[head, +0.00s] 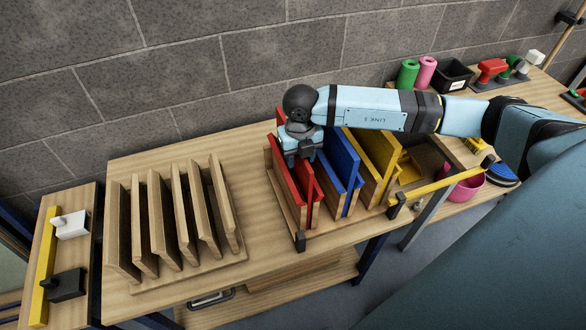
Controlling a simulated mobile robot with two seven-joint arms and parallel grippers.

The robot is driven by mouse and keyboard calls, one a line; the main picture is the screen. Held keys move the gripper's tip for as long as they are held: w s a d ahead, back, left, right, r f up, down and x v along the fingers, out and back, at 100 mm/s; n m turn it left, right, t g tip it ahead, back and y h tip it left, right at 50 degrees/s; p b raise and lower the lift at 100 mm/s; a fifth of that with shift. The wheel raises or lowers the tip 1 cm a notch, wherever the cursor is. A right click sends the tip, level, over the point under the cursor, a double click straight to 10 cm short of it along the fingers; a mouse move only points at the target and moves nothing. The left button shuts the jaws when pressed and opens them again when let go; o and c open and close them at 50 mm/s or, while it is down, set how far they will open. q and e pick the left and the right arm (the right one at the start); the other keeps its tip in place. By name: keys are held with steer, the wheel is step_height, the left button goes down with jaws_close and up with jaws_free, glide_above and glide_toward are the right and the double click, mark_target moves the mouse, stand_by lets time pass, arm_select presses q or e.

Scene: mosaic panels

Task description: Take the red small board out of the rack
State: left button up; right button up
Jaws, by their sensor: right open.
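A wooden rack (322,229) holds coloured boards standing on edge in the middle of the table. Red boards (283,174) are at its left end, blue boards (343,172) in the middle and yellow boards (378,160) at the right. At least two red boards show; which one is the small one is hard to tell, as my gripper covers their upper parts. My right gripper (303,160) points down over the red boards, its jaws open around or just above their top edges. Contact cannot be made out. My left gripper is out of view.
A second wooden rack (190,277) with several plain wooden slats stands at the left of the table. A grey brick wall runs behind.

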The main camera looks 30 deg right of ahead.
jaws_close()
steer(key=shift+r, duration=0.1)
stand_by(1.2)
